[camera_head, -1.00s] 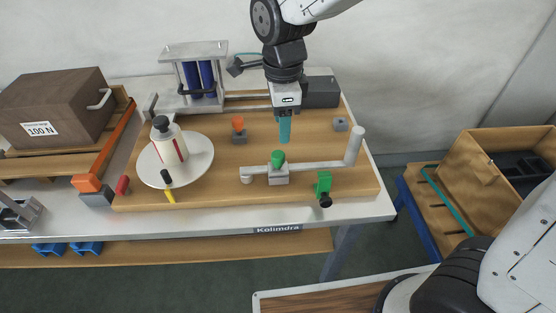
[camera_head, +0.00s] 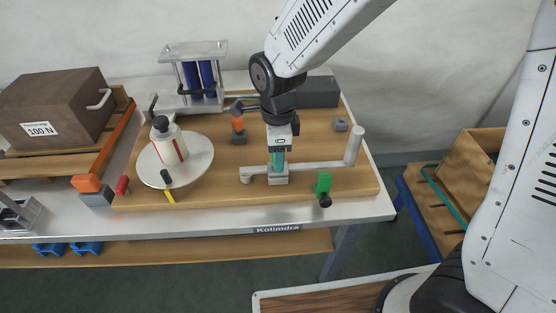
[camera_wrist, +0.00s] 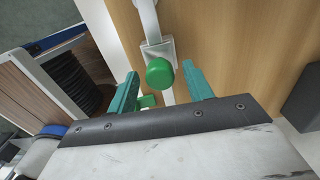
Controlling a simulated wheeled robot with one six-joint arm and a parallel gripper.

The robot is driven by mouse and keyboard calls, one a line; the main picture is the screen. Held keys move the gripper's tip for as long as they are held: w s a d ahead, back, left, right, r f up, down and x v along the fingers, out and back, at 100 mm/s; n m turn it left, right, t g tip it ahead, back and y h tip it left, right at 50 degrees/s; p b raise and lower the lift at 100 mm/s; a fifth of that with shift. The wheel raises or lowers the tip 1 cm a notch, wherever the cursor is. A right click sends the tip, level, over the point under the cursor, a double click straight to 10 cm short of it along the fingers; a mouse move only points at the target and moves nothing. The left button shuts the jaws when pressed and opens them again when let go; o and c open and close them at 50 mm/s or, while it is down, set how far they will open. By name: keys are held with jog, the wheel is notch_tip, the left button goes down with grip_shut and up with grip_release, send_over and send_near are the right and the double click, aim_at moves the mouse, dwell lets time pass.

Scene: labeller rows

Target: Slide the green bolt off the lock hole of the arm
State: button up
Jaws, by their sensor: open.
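A pale grey lever arm (camera_head: 318,166) lies across the wooden board, with an upright post at its right end. A grey block (camera_head: 279,178) sits on the arm and bears a green round knob (camera_wrist: 160,73), which I take for the bolt; in the head view it is mostly hidden by my gripper. My gripper (camera_head: 278,163) points down over the block. Its teal fingers are open, one on each side of the knob in the wrist view; contact cannot be told. A second green piece (camera_head: 323,184) with a black end stands at the board's front right.
A white disc (camera_head: 204,160) with a bottle (camera_head: 170,148) stands left. An orange knob on a grey block (camera_head: 239,138), a small grey block (camera_head: 340,124) and a dark box (camera_head: 318,92) lie behind. The board's front right edge is mostly clear.

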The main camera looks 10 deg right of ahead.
jog(key=c, duration=1.1)
jog(key=shift+r, duration=3.75)
